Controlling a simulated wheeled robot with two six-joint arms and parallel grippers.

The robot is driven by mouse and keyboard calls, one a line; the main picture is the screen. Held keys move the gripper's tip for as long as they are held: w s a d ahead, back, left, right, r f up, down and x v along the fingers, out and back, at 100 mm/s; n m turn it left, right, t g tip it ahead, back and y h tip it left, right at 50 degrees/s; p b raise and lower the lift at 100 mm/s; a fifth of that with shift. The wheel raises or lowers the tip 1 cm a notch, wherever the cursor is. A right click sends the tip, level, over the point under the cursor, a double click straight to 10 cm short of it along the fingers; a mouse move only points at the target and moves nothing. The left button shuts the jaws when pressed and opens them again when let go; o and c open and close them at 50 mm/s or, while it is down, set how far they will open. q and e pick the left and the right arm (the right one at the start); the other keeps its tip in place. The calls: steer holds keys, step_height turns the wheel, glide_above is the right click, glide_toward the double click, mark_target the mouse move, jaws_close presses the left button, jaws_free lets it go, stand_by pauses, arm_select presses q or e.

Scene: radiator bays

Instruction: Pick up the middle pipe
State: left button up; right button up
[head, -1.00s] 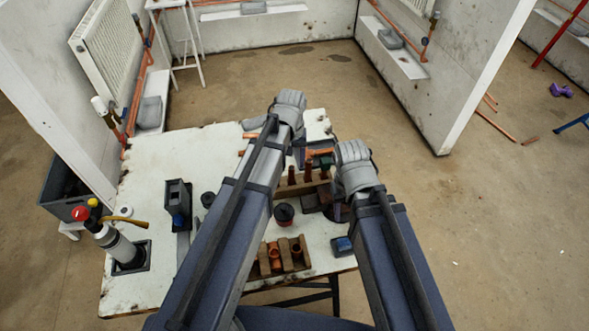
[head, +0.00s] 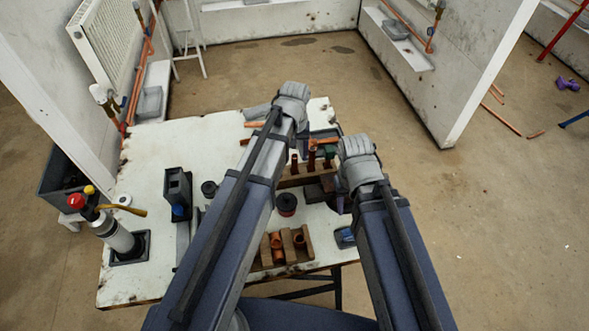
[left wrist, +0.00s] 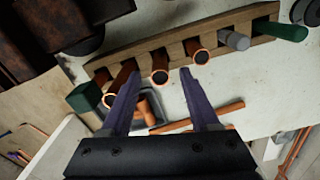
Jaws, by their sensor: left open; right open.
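A wooden rack (left wrist: 180,42) holds three copper pipes in a row, with a grey handle and green handles beside them. The middle pipe (left wrist: 160,76) shows its open round end between my left gripper's fingertips (left wrist: 160,72) in the left wrist view. The fingers are spread and apart from it, one on each side in the picture. The rack (head: 290,181) and the middle pipe (head: 311,160) also show in the head view, partly behind my left arm. My left gripper's fingers are hidden there. My right gripper (head: 341,202) is open at the rack's right, its fingers barely visible.
A second wooden block (head: 288,246) with short copper fittings stands at the table's front, near a dark red spool (head: 286,204). A gas torch (head: 118,238) stands at the left. The white table (head: 145,185) has free room at left.

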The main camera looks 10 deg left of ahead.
mark_target(295, 164)
arm_select(q)
steer(key=f+b, duration=0.4)
steer(key=shift+s+f, duration=0.2)
steer(key=shift+f, duration=0.2)
arm_select(e)
step_height(295, 164, down, 5)
steer(key=shift+r, duration=0.1)
arm_select(q)
steer(key=shift+r, duration=0.1)
arm_select(e)
steer(key=shift+r, duration=0.1)
arm_select(q)
jaws_close()
